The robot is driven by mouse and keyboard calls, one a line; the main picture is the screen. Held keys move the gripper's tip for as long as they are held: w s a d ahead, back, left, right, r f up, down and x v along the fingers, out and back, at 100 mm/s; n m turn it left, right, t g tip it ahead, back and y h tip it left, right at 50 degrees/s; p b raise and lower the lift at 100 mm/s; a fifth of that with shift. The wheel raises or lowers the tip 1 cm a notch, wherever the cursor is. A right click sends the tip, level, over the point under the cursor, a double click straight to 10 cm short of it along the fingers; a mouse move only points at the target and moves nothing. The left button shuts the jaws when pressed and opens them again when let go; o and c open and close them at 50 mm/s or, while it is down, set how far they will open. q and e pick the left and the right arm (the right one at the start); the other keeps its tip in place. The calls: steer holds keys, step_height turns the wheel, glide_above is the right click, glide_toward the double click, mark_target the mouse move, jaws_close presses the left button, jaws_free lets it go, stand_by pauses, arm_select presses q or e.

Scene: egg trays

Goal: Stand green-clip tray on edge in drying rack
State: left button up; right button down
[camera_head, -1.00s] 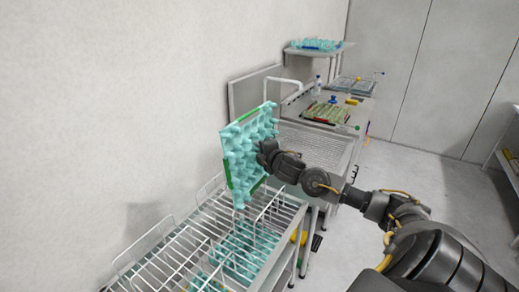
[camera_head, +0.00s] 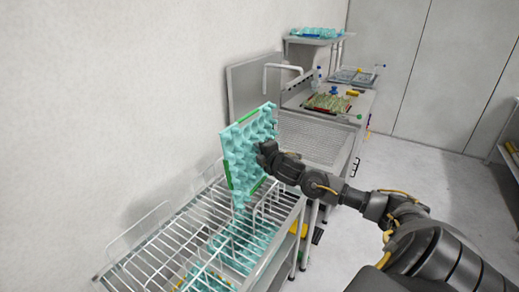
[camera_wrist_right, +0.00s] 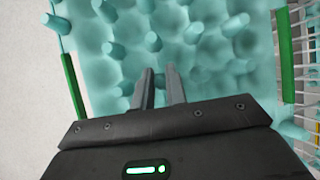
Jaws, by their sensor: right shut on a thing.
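The green-clip tray (camera_head: 243,150) is a teal egg tray with green clips on its edges. It is upright on edge over the far end of the white wire drying rack (camera_head: 170,236). Its lower corner is close to the rack's wires; I cannot tell if it touches them. My right gripper (camera_head: 264,155) is shut on the tray from its right side. In the right wrist view the two fingers (camera_wrist_right: 160,88) are close together against the studded face of the tray (camera_wrist_right: 215,60), with green clips at both sides. My left gripper is not in view.
More teal trays (camera_head: 240,246) lie on a level below the rack wires. Behind stand a sink with a tap (camera_head: 283,68) and mesh drainer (camera_head: 318,138), and a counter with a green tray (camera_head: 328,103). A shelf (camera_head: 315,38) holds another teal tray. The wall is close on the left.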

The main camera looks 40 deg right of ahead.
steer(key=shift+f+b, duration=4.1)
steer(key=shift+f, duration=1.2)
steer(key=c, duration=1.3)
jaws_free()
steer(key=shift+c, duration=0.2)
steer(key=shift+s, duration=0.1)
steer(key=p+v, duration=0.1)
steer(key=v, duration=0.7)
